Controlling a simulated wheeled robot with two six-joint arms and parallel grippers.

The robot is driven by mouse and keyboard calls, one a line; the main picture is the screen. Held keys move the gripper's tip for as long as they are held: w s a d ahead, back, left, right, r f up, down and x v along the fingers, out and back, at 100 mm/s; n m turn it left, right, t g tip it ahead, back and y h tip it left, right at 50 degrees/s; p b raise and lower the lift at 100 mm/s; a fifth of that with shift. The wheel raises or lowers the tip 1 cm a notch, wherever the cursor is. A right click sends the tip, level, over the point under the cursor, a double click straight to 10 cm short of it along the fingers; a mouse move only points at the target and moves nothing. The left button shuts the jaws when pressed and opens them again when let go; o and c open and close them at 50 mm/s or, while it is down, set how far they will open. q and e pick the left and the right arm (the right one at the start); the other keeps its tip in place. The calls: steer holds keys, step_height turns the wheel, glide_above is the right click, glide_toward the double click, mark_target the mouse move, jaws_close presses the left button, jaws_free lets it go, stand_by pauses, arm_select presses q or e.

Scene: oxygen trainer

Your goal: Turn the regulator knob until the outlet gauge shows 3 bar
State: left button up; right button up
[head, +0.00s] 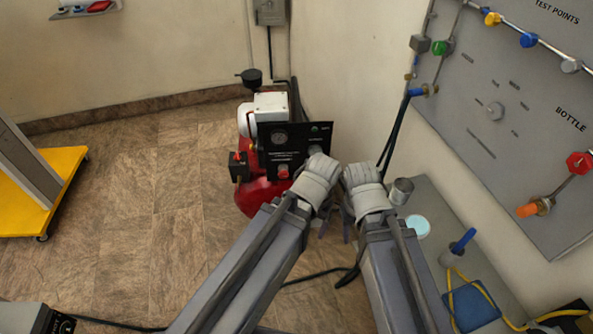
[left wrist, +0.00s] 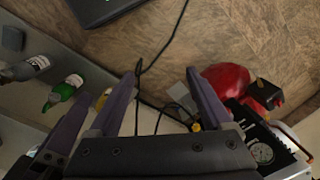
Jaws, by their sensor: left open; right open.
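A red compressor (head: 262,196) stands on the floor with a black panel (head: 300,164) on its front. A round gauge (head: 279,138) sits on the panel; its reading is too small to tell. A red knob (head: 283,172) is low on the panel, and a grey round part (head: 316,151) is at its right, partly behind my left wrist. I cannot tell which is the regulator knob. The left wrist view shows a gauge (left wrist: 263,152) at lower right. My left gripper (left wrist: 163,82) is open and empty, apart from the panel. My right gripper (head: 336,222) is open close beside it, partly hidden.
A grey bench (head: 432,200) at right holds a metal can (head: 401,191) and a blue-handled item (head: 461,243). A wall board (head: 470,80) with valves is above it. A yellow cart (head: 62,180) stands at left. Dark hoses cross the floor; the floor between is clear.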

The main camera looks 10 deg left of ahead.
mark_target(284, 176)
arm_select(q)
steer(key=w+a+f+t+h+b, duration=0.1)
steer(key=w+a+f+b, duration=0.15)
steer(key=f+b, duration=1.15)
steer(key=w+a+f+n+t+h+b, duration=0.1)
steer(key=w+f+b, duration=0.3)
steer(key=f+b, duration=0.95)
steer(key=w+a+f+t+h+b, duration=0.1)
steer(key=w+f+b, duration=0.2)
steer(key=f+b, duration=1.15)
steer(key=w+d+r+m+t+h+b, duration=0.1)
steer(key=w+d+r+t+h+b, duration=0.1)
steer(key=w+r+t, duration=0.4)
steer(key=w+d+r+t+h+b, duration=0.1)
steer(key=w+d+r+t+h, duration=0.2)
steer(key=w, duration=0.5)
steer(key=w+a+r+n+t+y, duration=0.2)
steer(key=a+r+n+t+y, duration=0.15)
steer(key=a+y, duration=0.3)
steer(key=w+a+r+n+t+y, duration=0.2)
steer(key=a+r+n+y, duration=0.25)
steer(key=a, duration=0.35)
steer(key=shift+y, duration=0.4)
steer(key=shift+f+x, duration=0.15)
steer(key=shift+x, duration=1.7)
steer(key=shift+f+x, duration=0.1)
steer(key=shift+x, duration=1.75)
steer(key=shift+d, duration=0.1)
